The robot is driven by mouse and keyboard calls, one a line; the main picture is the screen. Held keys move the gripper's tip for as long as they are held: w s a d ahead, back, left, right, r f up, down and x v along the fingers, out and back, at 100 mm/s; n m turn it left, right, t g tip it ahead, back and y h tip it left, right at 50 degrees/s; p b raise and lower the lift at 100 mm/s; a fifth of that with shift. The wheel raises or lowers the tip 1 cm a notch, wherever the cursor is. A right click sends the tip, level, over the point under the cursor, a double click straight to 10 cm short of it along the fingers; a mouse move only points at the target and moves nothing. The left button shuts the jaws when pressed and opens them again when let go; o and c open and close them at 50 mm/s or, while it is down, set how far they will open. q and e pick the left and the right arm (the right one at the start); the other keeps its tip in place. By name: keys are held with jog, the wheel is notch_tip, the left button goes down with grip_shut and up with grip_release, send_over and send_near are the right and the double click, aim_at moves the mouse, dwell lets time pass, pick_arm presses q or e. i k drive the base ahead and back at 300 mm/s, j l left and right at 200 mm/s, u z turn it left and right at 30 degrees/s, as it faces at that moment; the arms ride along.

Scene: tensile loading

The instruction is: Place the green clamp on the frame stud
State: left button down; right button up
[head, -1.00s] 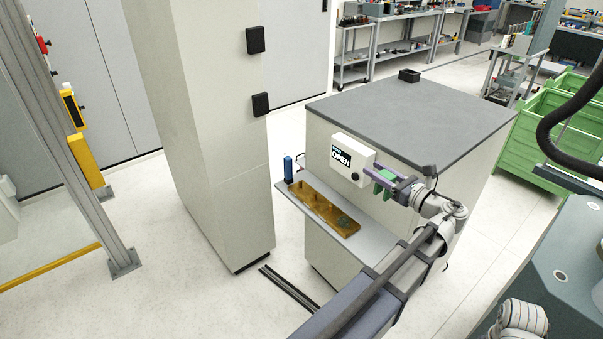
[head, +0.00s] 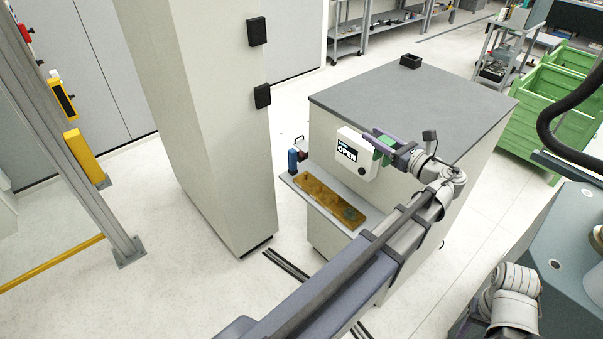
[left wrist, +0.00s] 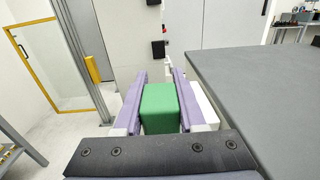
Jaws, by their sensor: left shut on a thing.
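The green clamp (head: 384,150) is held in my left gripper (head: 380,142) in the head view, just right of the box marked OPEN and above the shelf. In the left wrist view the clamp (left wrist: 160,108) shows as a green block between the two purple fingers of my left gripper (left wrist: 158,84), which is shut on it. I cannot pick out the frame stud in either view. My right gripper is not in view.
A shelf (head: 291,180) carries a brown tray (head: 325,193) and a blue item (head: 292,161). The OPEN box (head: 357,154) is on the grey-topped cabinet (head: 440,110). A tall pale column (head: 205,120) stands left of the cabinet across a gap.

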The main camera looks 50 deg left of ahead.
aim_at(305, 179)
jog(key=j+z, duration=0.1)
jog(key=j, duration=0.35)
jog(key=k+j, duration=0.1)
jog(key=j, duration=0.3)
jog(key=j+z, duration=0.15)
jog(key=j, duration=0.3)
jog(key=k+j, duration=0.1)
jog(key=j, duration=0.3)
jog(key=k+j+z, duration=0.15)
jog(key=j, duration=0.7)
jog(key=k+j+z, duration=0.15)
jog(key=j, duration=0.25)
jog(key=k+j, duration=0.1)
jog(key=j, duration=0.35)
jog(key=z, duration=0.05)
